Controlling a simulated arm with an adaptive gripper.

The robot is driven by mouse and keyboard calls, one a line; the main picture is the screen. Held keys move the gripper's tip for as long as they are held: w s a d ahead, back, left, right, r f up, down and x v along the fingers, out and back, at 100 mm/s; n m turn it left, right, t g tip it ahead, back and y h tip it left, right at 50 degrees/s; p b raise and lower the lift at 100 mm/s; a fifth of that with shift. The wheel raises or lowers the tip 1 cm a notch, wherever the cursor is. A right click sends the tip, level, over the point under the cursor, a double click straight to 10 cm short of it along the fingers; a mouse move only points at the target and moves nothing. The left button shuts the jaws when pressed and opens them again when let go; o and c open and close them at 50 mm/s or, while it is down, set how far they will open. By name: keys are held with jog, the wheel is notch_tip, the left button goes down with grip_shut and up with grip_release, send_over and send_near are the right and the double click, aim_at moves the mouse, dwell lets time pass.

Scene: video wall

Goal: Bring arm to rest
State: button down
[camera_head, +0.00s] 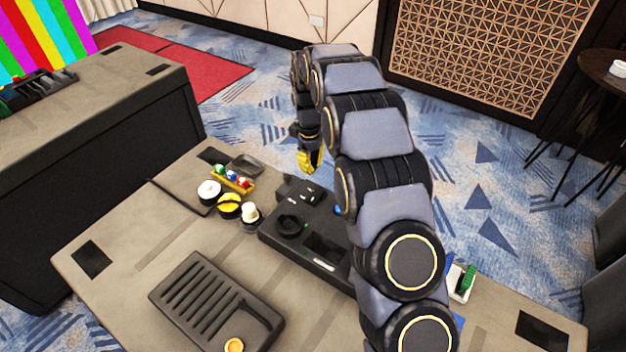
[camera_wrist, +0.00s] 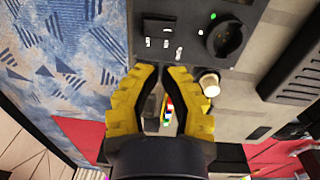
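My arm reaches from the front right of the table toward its far edge. My gripper (camera_head: 310,162), with yellow fingers, hangs at the arm's end near the far edge of the table, beyond the black device (camera_head: 310,235). In the wrist view the two yellow fingers of my gripper (camera_wrist: 162,72) stand apart with a gap between their tips. Nothing is held between them. Small coloured pieces (camera_wrist: 168,108) show through the gap, farther off. The arm hides part of the table's right side.
The table (camera_head: 130,245) carries a grey slotted tray (camera_head: 190,300), a yellow rack (camera_head: 232,180) of coloured pieces, several small round containers and a white box (camera_head: 460,283) at right. A second counter (camera_head: 100,80) stands at left. Open carpet lies beyond the table.

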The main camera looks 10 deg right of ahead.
jog(key=s+r+m+g, duration=0.1)
jog(key=s+r+m, duration=0.3)
jog(key=s+r, duration=1.2)
jog(key=s+f+m+g, duration=0.1)
jog(key=s+m, duration=0.4)
jog(key=s, duration=1.8)
jog(key=shift+s+a+f+y, duration=0.15)
jog(key=shift+s+y, duration=0.15)
jog(key=shift+s, duration=0.05)
